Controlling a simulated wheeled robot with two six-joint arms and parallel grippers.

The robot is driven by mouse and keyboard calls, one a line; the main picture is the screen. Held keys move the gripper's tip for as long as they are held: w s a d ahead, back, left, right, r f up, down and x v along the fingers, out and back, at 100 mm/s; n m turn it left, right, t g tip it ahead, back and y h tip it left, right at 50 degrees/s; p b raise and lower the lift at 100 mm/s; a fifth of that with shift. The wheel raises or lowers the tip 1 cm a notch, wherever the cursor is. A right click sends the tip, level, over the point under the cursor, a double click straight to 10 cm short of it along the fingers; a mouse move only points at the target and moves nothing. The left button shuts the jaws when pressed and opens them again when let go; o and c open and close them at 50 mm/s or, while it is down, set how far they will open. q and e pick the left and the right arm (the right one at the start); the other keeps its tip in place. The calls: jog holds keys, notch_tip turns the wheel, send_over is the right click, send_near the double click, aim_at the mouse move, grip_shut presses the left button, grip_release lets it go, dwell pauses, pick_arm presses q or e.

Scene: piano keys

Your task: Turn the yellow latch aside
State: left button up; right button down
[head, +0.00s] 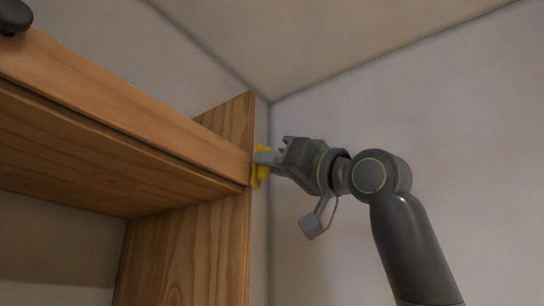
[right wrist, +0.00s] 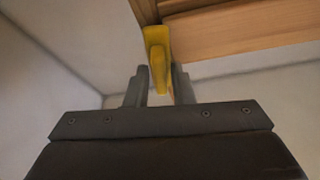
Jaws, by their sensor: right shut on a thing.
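The yellow latch (head: 262,167) is at the right end of the wooden front board, at the edge of the upright side panel. My right gripper (head: 268,157) reaches it from the right in the head view and is shut on it. In the right wrist view the latch (right wrist: 157,50) hangs down from the wood, and its lower end is between the two fingers of my right gripper (right wrist: 159,85). The fingers hide part of the latch in the head view. My left gripper does not show clearly; only a dark rounded part is at the top left corner.
The wooden front board (head: 120,105) runs from the upper left to the side panel (head: 190,250). Bare walls (head: 420,120) and a ceiling (head: 340,35) surround it. The space right of the wood is free except for my right arm.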

jog(key=shift+w+n+g+y+p, duration=0.1)
jog(key=shift+n+g+y+p, duration=0.45)
jog(key=shift+n, duration=1.05)
jog(key=shift+f, duration=0.1)
jog(key=c, duration=1.5)
grip_release()
jog(key=shift+o, duration=0.2)
jog(key=b+v, duration=1)
jog(key=v, duration=0.7)
jog(key=shift+d, duration=0.3)
